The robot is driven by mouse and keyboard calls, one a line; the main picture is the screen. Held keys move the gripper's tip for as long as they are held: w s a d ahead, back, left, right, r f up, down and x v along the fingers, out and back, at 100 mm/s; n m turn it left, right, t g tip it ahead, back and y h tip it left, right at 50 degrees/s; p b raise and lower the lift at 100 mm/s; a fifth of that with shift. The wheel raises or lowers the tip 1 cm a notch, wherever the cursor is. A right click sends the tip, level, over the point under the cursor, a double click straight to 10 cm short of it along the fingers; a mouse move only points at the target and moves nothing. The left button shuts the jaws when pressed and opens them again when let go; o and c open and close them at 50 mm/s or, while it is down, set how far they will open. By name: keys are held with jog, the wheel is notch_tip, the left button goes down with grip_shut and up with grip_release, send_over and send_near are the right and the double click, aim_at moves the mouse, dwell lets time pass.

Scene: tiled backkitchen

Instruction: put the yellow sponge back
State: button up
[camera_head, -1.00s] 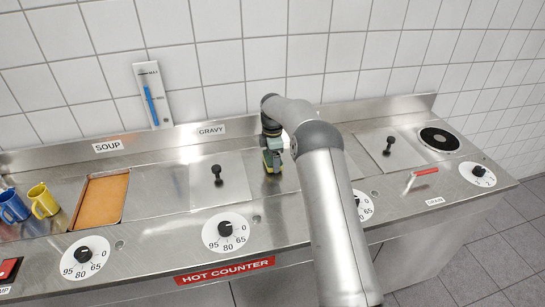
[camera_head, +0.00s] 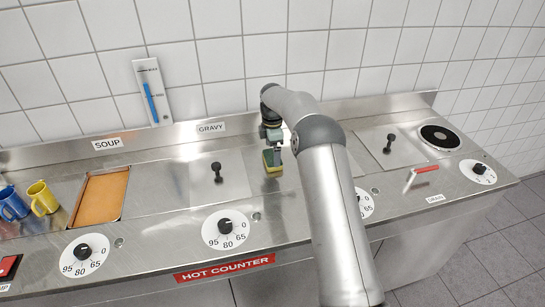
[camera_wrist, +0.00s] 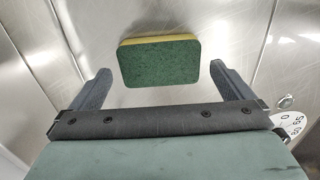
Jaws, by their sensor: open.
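The yellow sponge (camera_head: 272,164) has a green scouring face. It is on the steel counter between the gravy lid and the right-hand lid. In the wrist view, the sponge (camera_wrist: 160,63) shows its green face toward the camera and a yellow strip along its far edge. My gripper (camera_head: 272,148) is right above the sponge in the head view. In the wrist view, my gripper (camera_wrist: 160,70) is open, with one finger on each side of the sponge and a visible gap to both. I cannot tell the exact height between fingers and sponge.
The gravy lid (camera_head: 217,182) with a black knob is left of the sponge. A red-handled drain lever (camera_head: 424,171) stands near the front. Blue and yellow mugs (camera_head: 42,198) are far left.

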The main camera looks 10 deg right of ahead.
aim_at(272, 156)
notch_tip(272, 156, up, 9)
jog(key=s+a+r+m, duration=0.1)
jog(key=s+r+m, duration=0.5)
jog(key=s, duration=0.5)
jog(key=s+f+m, duration=0.2)
jog(key=s+m, duration=0.4)
jog(key=s, duration=1.2)
jog(key=s+f+m, duration=0.2)
jog(key=s+m, duration=0.4)
jog(key=s, duration=1.2)
jog(key=shift+s+d+f+m+t+b, duration=0.15)
jog(key=shift+d+m+t+b, duration=0.2)
jog(key=shift+d+m+t, duration=0.1)
